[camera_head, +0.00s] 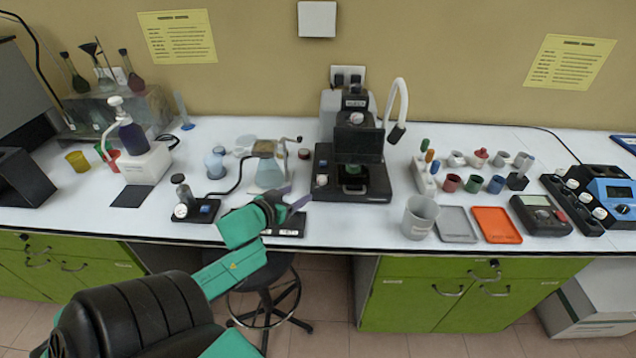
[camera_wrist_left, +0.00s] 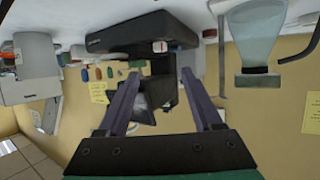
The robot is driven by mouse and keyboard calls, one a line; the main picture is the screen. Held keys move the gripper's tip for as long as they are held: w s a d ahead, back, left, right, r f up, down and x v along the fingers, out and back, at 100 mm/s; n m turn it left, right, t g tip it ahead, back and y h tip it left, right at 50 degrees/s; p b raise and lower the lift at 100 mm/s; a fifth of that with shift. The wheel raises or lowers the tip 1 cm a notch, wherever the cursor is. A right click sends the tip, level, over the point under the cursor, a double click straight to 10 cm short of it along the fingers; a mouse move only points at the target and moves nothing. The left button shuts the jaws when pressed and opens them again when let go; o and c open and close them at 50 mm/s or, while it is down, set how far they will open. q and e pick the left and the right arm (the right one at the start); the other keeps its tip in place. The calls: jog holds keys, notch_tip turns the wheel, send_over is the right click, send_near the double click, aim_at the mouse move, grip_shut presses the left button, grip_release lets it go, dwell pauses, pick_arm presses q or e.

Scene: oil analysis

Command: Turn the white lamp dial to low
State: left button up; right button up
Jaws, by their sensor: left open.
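The white lamp dial (camera_head: 322,180) is a small pale knob with a reddish mark on the front left of the black microscope base (camera_head: 372,190). In the left wrist view, which is upside down, the white dial (camera_wrist_left: 159,46) shows on the black base (camera_wrist_left: 125,35), between the lines of my fingers and beyond their tips. My left gripper (camera_head: 292,197) is open and empty, with purple fingers, a little left of the dial and apart from it. The wrist view shows both fingers (camera_wrist_left: 160,76) spread. The dial's setting is too small to read. My right gripper is not in view.
A conical flask (camera_head: 268,172) stands just behind my left gripper; it also shows in the wrist view (camera_wrist_left: 255,35). A small black device (camera_head: 290,226) lies below the gripper. A grey beaker (camera_head: 419,216) and grey and orange trays (camera_head: 497,225) stand to the right of the microscope.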

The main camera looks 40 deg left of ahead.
aim_at(320, 182)
pick_arm(q)
jog(key=x, duration=1.3)
jog(key=shift+w+f, duration=0.1)
jog(key=shift+w, duration=0.1)
grip_shut()
